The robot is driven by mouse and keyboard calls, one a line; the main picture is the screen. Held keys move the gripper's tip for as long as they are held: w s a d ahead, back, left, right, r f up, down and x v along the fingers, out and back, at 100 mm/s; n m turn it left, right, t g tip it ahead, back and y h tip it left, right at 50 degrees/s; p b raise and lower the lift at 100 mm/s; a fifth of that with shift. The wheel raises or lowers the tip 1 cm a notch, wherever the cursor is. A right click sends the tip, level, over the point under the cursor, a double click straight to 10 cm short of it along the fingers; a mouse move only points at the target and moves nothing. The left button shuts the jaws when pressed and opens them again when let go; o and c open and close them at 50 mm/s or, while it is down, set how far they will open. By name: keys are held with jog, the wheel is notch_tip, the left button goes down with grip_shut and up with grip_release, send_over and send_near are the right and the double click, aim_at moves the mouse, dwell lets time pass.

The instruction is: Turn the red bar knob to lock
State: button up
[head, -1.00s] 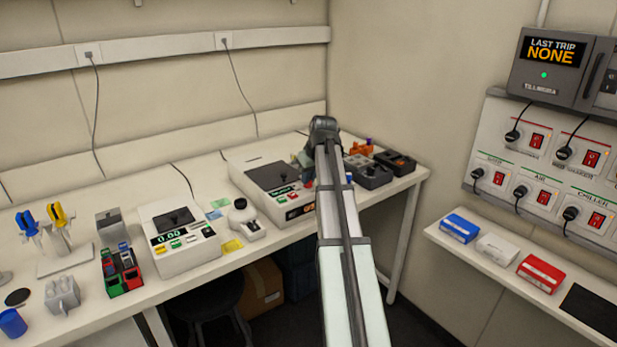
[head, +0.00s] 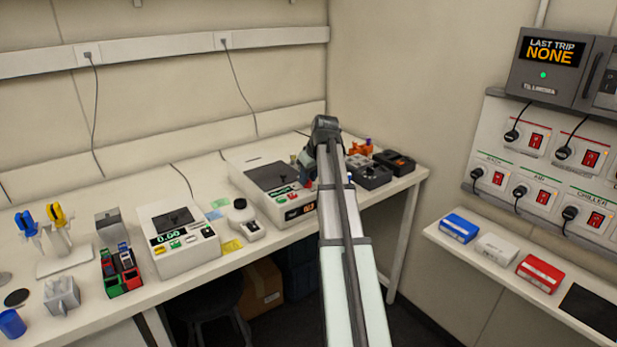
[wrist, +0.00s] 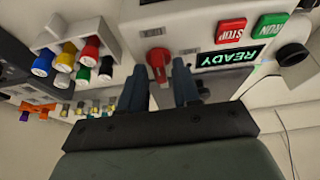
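The red bar knob (wrist: 158,64) is on the pale front panel of a shaker unit, left of a lit READY display (wrist: 230,56) in the wrist view. My gripper (wrist: 160,72) is open, with its two dark blue-grey fingers on either side of the knob. Small gaps seem to show beside the knob; contact cannot be made out. The bar points roughly up and down in the wrist view. In the head view the shaker unit (head: 262,172) stands on the bench, and my arm hides the knob and most of the gripper.
Red STOP (wrist: 230,32) and green RUN (wrist: 271,26) buttons sit near the display. A rack of coloured caps (wrist: 72,56) is to the left in the wrist view. Dark boxes (head: 371,174) lie right of my arm. A second unit (head: 178,236) stands further left on the bench.

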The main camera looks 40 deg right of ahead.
jog(key=shift+o, duration=0.5)
jog(key=v, duration=1.4)
jog(key=shift+f, duration=0.15)
